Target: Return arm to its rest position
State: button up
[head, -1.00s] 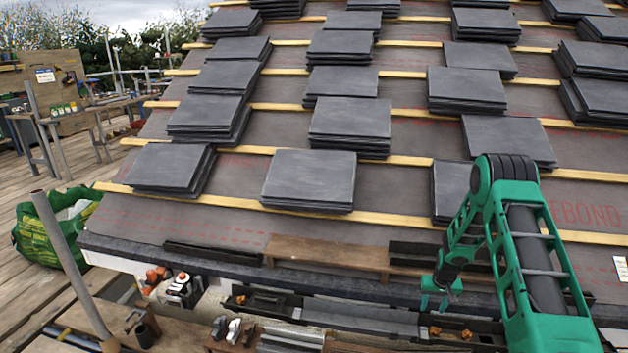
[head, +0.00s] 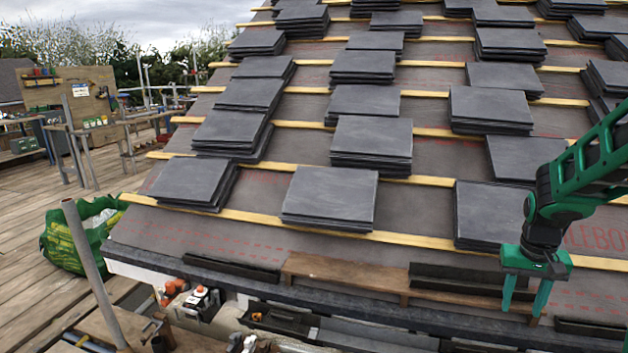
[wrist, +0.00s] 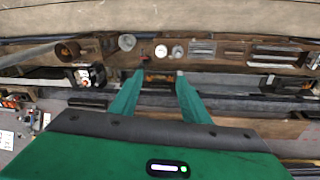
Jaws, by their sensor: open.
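My green gripper (head: 524,292) hangs at the right of the head view with its two fingers pointing down, apart and empty. It is in front of the lower roof edge, near the dark slates stacked at the lower right (head: 490,215). My green arm comes in from the right edge of the head view. In the wrist view the two green fingers of my gripper (wrist: 158,85) are spread, with nothing held between them. Below them lies a shelf of tools and parts.
Several slate stacks (head: 330,195) rest along wooden battens (head: 290,222) on the sloped roof. A brown plank (head: 345,270) lies along the eave. A grey pole (head: 88,265) and a green bag (head: 65,245) stand at left. A workbench (head: 95,128) is behind on the wooden deck.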

jog(key=s+a+r, duration=0.2)
jog(key=s, duration=0.6)
jog(key=s+a+r+m+y, duration=0.1)
jog(key=s+a+r, duration=0.2)
jog(key=s, duration=0.6)
jog(key=s+a+r, duration=0.2)
jog(key=s+a, duration=0.1)
jog(key=s, duration=0.5)
jog(key=shift+s+r+y, duration=0.3)
jog(key=shift+r, duration=0.05)
